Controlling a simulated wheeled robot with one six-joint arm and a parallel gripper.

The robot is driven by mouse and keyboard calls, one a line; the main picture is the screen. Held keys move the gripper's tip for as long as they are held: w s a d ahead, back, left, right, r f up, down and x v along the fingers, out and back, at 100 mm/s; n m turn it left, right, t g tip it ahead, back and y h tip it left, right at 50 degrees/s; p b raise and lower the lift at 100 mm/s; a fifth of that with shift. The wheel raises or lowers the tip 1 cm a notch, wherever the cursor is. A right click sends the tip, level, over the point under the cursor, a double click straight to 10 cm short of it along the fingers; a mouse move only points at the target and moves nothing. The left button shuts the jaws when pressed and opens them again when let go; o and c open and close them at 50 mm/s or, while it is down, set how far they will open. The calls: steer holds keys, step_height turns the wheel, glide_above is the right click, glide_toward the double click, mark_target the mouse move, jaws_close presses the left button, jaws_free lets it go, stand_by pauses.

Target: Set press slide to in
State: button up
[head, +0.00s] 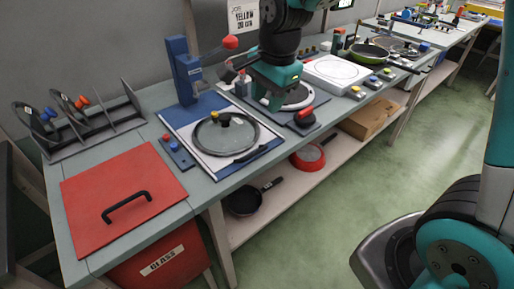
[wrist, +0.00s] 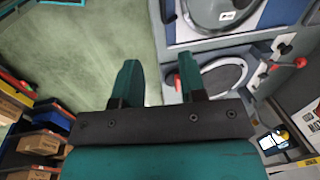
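The press slide shows in the head view as a dark plate with a round pale disc (head: 298,96) and a red handle (head: 305,116) near the table's front edge. In the wrist view the red handle (wrist: 171,80) appears between my fingers, closer to the right one, and the round plate (wrist: 222,78) lies beyond that finger. My gripper (head: 269,100) points down over the slide's left part, its fingers apart and empty; they also show in the wrist view (wrist: 158,70). I cannot tell whether a finger touches the handle. My wrist hides part of the slide.
A blue press column (head: 185,72) with a red-knobbed lever (head: 231,42) stands left, behind a lidded pan (head: 226,133). A white hotplate (head: 336,72) stands right of the slide. A red lid (head: 122,195) covers the near left table.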

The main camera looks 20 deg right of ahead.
mark_target(257, 151)
steer(key=shift+m, duration=0.3)
steer(key=w+f, duration=0.1)
steer(key=f, duration=0.4)
steer(key=w+f, duration=0.1)
steer(key=f, duration=0.5)
steer(key=w+f, duration=0.1)
steer(key=f, duration=0.5)
steer(key=shift+w+a+f, duration=0.2)
steer(key=shift+w+a, duration=0.1)
steer(key=shift+a, duration=0.1)
jaws_close()
